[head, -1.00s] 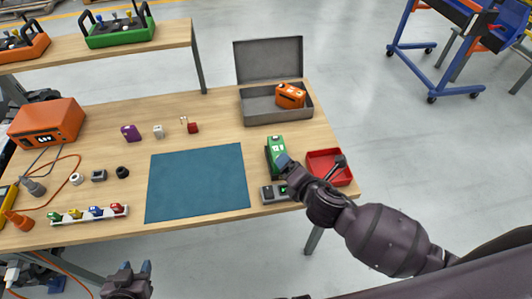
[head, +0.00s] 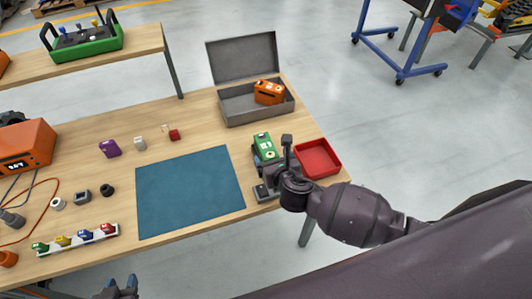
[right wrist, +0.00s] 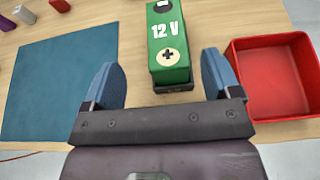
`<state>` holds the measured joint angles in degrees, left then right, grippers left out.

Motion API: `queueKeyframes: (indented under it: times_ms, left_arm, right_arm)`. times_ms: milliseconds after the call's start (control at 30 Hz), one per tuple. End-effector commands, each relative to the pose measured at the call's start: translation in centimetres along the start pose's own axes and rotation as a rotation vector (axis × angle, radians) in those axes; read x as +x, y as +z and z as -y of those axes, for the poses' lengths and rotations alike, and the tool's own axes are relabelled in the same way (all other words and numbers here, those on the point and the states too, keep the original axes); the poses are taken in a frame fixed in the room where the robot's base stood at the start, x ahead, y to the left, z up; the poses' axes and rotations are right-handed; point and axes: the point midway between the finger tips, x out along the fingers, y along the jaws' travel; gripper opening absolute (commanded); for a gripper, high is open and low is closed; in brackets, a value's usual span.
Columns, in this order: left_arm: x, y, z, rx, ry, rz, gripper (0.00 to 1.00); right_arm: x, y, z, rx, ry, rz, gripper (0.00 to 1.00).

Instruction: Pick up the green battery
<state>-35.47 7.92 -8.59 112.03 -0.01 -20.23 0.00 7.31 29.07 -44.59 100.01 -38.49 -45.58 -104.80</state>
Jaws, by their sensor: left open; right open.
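The green battery (head: 264,146), marked 12 V, is on the table right of the blue mat, and its lower end is partly hidden by my right gripper in the head view. In the right wrist view the green battery (right wrist: 168,38) is centred. My right gripper (right wrist: 160,80) is open and empty, with one blue finger on each side of the battery's near end, gaps showing on both sides. The right gripper (head: 272,170) also shows in the head view. My left gripper (head: 123,284) is open and empty at the bottom edge, below the table's front edge.
Behind is an open grey metal case (head: 238,117) holding an orange battery (head: 268,93). The blue mat (head: 190,195) is clear.

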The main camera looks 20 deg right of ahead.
Motion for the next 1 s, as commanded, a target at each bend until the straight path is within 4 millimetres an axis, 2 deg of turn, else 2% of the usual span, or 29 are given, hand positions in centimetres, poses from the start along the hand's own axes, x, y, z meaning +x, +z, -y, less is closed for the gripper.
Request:
queueKeyframes:
  times_ms: [267, 633, 1000]
  left_arm:
    - [0.1, -0.2, 0.0, 0.001, 0.000, -0.004, 0.43]
    - [-0.1, -0.4, 0.1, 0.002, 0.001, -0.003, 0.43]
    - [-0.1, -0.3, 0.1, 0.003, 0.001, -0.001, 0.43]
  right_arm:
    - [1.7, 0.1, 0.1, 0.002, 0.000, 0.000, 0.83]
    - [5.8, 0.0, 0.8, 0.002, -0.001, 0.000, 0.83]
    - [6.5, 0.0, 0.8, 0.003, 0.000, 0.001, 0.83]
